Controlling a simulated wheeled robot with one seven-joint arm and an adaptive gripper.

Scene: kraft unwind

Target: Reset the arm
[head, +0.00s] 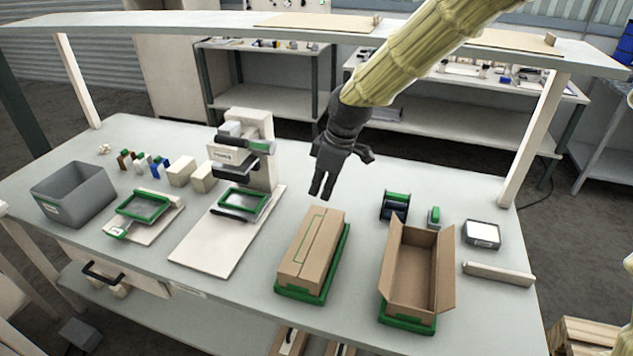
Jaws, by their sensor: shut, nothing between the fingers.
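My arm (420,50) reaches in from the upper right in a pale yellow ribbed cover. My gripper (321,188) is black, points down and is shut with nothing in it. It hangs in the air over the workbench (365,215), above and behind a closed cardboard box (313,250) on a green-edged tray. It appears apart from the box and from the press-like machine (245,150) to its left.
An open cardboard box (412,275) stands on a green tray at right. A tape dispenser (394,206) and small scale-like device (481,233) are nearby. A grey bin (72,193) is far left. An overhead shelf (230,24) and its post (535,140) bound the space.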

